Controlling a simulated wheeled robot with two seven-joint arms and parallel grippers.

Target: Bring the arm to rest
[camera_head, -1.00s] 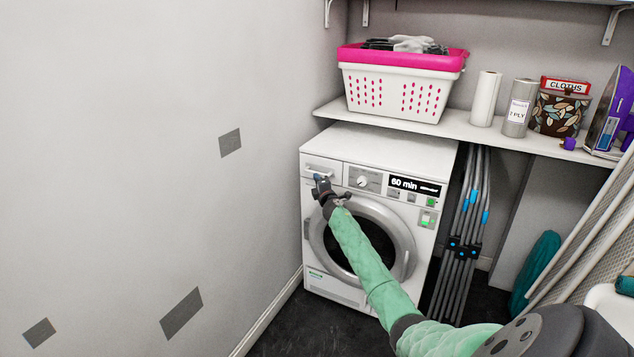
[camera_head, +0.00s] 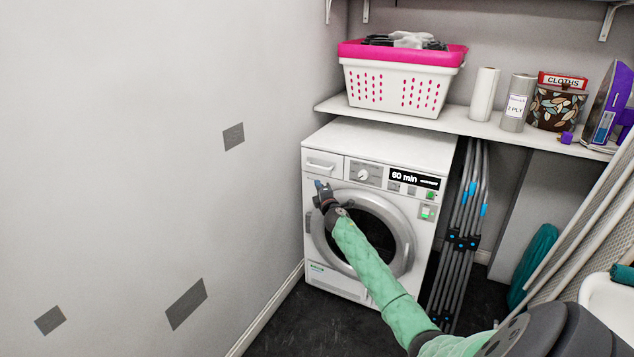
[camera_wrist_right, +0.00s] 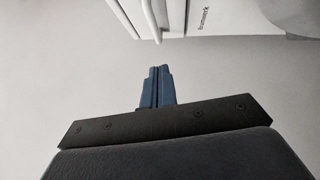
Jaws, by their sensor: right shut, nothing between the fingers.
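My right arm, in a green sleeve, reaches from the lower right towards the front of the white dryer (camera_head: 328,269) in the head view. My right gripper (camera_head: 319,185) is in front of the dryer's upper left front, just below the drawer handle. In the right wrist view its blue fingers (camera_wrist_right: 157,72) are together with nothing between them. The drawer handle (camera_wrist_right: 149,18) and part of the dryer front show at the top of that view, apart from the fingertips. The dryer door looks shut, and my arm covers part of it. My left gripper is not in view.
A shelf (camera_head: 450,123) above the dryer holds a pink and white laundry basket (camera_head: 395,87), paper rolls and a cloths box (camera_head: 556,106). A folded grey airer (camera_head: 463,240) stands right of the dryer.

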